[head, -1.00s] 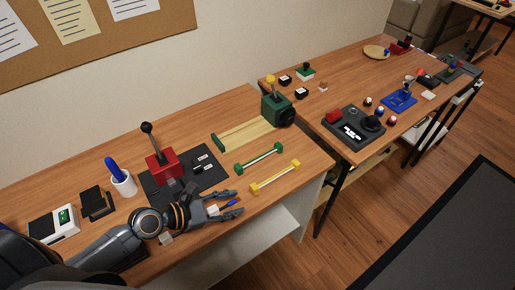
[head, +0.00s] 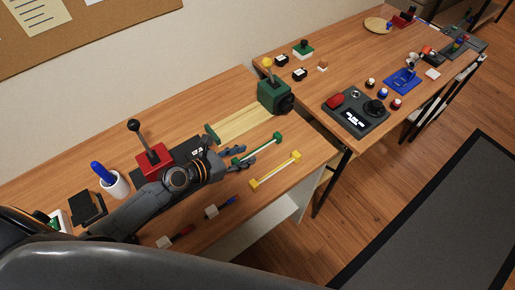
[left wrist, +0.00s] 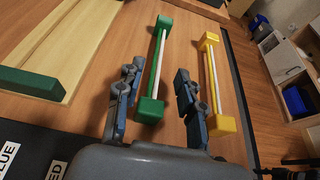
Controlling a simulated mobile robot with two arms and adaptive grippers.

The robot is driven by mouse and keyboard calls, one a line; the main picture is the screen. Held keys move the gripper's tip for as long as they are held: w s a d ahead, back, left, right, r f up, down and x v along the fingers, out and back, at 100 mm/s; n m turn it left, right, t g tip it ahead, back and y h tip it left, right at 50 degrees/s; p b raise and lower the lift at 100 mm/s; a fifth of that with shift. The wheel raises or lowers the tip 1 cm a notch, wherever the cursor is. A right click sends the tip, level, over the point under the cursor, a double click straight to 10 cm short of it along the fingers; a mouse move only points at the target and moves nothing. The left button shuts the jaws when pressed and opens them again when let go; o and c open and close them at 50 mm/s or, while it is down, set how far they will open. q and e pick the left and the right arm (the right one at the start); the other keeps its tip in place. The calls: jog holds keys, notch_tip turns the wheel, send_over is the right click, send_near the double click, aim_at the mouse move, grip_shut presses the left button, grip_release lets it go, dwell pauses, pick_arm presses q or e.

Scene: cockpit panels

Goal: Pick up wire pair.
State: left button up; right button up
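A white bar with green end blocks (head: 257,150) lies on the near table. A white bar with yellow end blocks (head: 275,172) lies beside it. Both show in the left wrist view, green (left wrist: 156,68) and yellow (left wrist: 214,82). My left gripper (head: 247,156) is open at the near end of the green bar. In the left wrist view its fingers (left wrist: 155,100) stand on either side of that bar's near end, apart from the yellow bar. A red piece (head: 181,232) and a blue piece (head: 228,202), each with a white block, lie near the front edge. My right gripper is not seen.
A red lever box (head: 153,161), a white cup with a blue item (head: 115,185) and a dark plate surround my left arm. A green box with a yellow-knobbed lever (head: 273,95) stands beyond the bars. A second table with a control panel (head: 352,115) is at right.

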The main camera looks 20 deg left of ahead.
aim_at(256, 150)
pick_arm(q)
jog(key=shift+x, duration=0.9)
jog(key=x, duration=0.2)
jog(key=shift+w, duration=0.35)
jog(key=shift+w+d+f, duration=0.1)
jog(key=shift+w+d, duration=0.15)
jog(key=shift+w, duration=0.1)
jog(key=c, duration=0.7)
grip_shut()
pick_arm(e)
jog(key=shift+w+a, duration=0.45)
